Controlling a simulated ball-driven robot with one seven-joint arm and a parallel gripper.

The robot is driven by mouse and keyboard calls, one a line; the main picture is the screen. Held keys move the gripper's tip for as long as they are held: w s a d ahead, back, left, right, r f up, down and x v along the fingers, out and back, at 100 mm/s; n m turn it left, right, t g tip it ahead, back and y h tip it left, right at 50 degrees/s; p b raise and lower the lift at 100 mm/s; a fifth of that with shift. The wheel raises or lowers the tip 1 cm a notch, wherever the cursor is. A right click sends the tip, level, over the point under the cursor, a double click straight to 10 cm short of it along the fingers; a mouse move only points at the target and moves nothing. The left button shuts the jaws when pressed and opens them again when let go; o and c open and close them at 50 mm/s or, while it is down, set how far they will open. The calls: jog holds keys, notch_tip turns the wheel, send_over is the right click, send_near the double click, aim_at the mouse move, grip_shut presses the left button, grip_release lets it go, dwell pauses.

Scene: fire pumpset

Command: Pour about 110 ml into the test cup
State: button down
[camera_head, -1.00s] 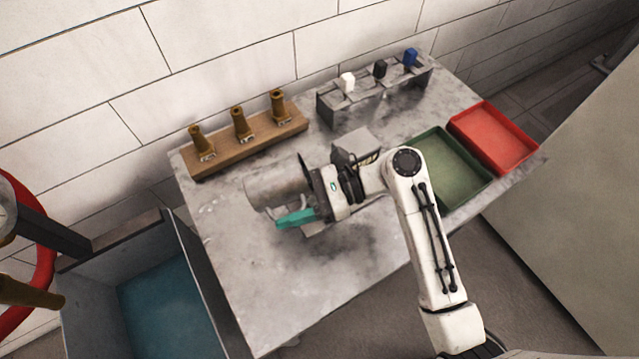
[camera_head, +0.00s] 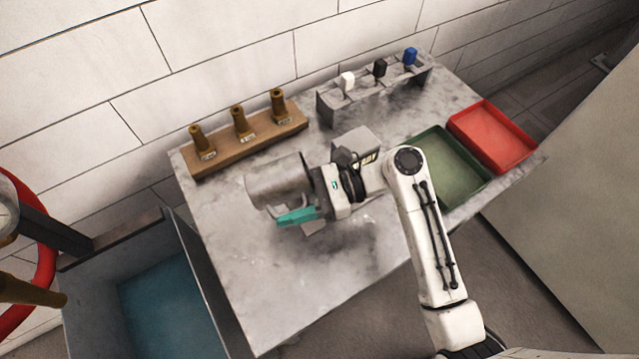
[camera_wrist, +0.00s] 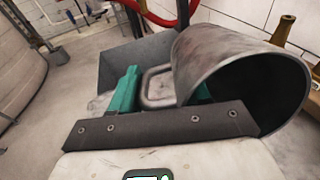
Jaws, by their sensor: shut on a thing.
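A grey metal jug (camera_head: 275,181) is held over the middle of the grey table, lying well tilted with its open mouth toward the right in the head view. In the wrist view the jug (camera_wrist: 222,62) shows its dark open mouth at the right; no liquid can be seen inside. My gripper (camera_wrist: 160,88) has its teal fingers on either side of the jug's handle (camera_wrist: 157,101) and is shut on it. One teal finger shows in the head view (camera_head: 297,216). I cannot make out the test cup; my gripper and the jug hide part of the table.
A wooden rack (camera_head: 247,138) with brass nozzles stands at the back left. A grey stand (camera_head: 377,94) holds white, black and blue pieces. Green (camera_head: 451,170) and red (camera_head: 492,137) trays lie at the right. A blue-bottomed tank (camera_head: 165,310) stands left. The table's front is clear.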

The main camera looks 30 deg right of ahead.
jog(key=shift+w+a+f+g+h+p, duration=0.15)
jog(key=shift+a+h+p, duration=0.15)
jog(key=shift+h+p, duration=0.2)
jog(key=shift+a+f+g+h+p, duration=0.15)
jog(key=shift+a+h+p, duration=0.2)
jog(key=shift+p, duration=0.25)
jog(key=shift+h+p, duration=0.25)
jog(key=shift+p, duration=0.2)
jog(key=shift+f+p, duration=0.1)
jog(key=shift+p, duration=0.4)
jog(key=h+p, duration=0.2)
jog(key=shift+f+g+h, duration=0.25)
jog(key=shift+g+h, duration=0.05)
jog(key=shift+a, duration=0.1)
